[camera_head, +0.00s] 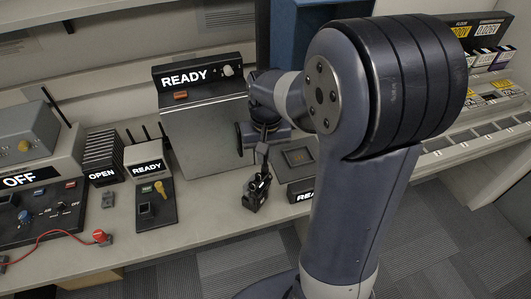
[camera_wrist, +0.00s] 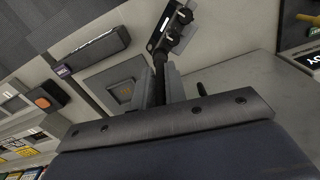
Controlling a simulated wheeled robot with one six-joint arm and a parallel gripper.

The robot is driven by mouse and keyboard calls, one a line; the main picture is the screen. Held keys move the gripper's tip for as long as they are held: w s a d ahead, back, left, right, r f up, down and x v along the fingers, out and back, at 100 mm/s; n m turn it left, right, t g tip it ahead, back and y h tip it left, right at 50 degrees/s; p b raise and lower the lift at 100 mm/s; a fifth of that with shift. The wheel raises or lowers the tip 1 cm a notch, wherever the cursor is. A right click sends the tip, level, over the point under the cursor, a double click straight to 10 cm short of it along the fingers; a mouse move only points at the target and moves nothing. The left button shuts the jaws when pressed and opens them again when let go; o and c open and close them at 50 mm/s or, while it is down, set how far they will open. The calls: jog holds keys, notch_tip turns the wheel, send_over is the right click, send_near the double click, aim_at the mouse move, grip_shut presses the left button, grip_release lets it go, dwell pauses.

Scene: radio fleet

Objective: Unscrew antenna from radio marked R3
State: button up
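A small black handheld radio (camera_head: 256,190) is at the front part of the bench, below my gripper (camera_head: 262,140). Its thin black antenna (camera_head: 262,154) runs up to the gripper. In the wrist view the radio (camera_wrist: 172,28) is at the top, with a small white label too small to read, so I cannot confirm R3. The antenna (camera_wrist: 159,75) passes between the two grey fingers of my gripper (camera_wrist: 160,85), which look closed around it. The radio still joins the antenna's far end. I cannot tell whether the radio touches the bench.
A tall box with a READY sign (camera_head: 198,77) stands behind the radio. A flat square-marked plate (camera_head: 299,157) and another READY-labelled unit (camera_head: 300,190) lie to its right. At left are an OPEN rack (camera_head: 102,155) and a control panel (camera_head: 40,215). Bare bench lies left of the radio.

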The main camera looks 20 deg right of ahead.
jog(key=o, duration=0.5)
jog(key=shift+c, duration=0.2)
